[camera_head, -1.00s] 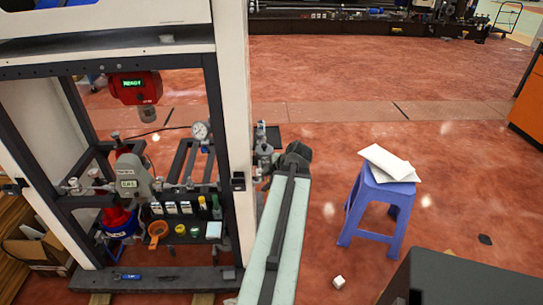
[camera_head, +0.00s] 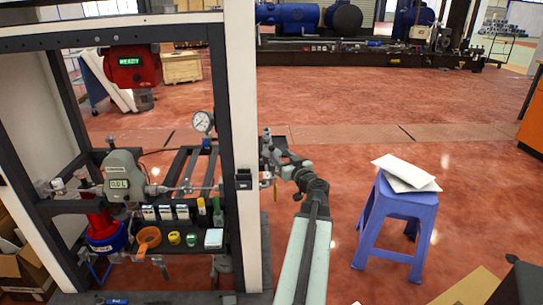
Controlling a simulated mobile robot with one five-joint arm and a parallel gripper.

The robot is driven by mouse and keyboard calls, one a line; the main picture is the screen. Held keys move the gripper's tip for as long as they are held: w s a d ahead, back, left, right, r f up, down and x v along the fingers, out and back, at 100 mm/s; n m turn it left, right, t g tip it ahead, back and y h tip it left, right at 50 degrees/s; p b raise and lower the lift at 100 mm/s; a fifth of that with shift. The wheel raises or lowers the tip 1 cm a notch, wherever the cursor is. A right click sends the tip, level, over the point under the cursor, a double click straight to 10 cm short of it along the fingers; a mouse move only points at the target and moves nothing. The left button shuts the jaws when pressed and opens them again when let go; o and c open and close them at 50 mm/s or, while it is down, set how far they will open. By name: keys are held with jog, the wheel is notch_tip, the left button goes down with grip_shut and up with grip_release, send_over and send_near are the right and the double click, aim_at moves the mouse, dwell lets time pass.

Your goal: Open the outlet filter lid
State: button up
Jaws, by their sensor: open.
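A small metal fitting (camera_head: 266,146) sits on the outer right side of the frame's white post; it may be the outlet filter. Its lid cannot be made out at this size. My arm rises from the bottom of the view, bends at a dark joint, and reaches left toward the fitting. My gripper (camera_head: 274,164) is open at the end of the arm, close to the fitting's right side. Whether it touches the fitting cannot be told, and its fingers are hard to separate from the dark parts there.
The dispenser frame (camera_head: 239,110) holds a red READY unit (camera_head: 131,66), a round gauge (camera_head: 202,122), a grey meter (camera_head: 122,172) and several small bottles. A blue stool (camera_head: 405,205) with white sheets (camera_head: 405,172) stands to the right. Open red floor lies behind.

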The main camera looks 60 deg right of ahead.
aim_at(272, 148)
jog(key=x, duration=0.8)
jog(key=shift+w+a, duration=0.2)
jog(key=shift+a, duration=0.05)
grip_shut()
jog(key=shift+r, duration=0.1)
dwell(0.9)
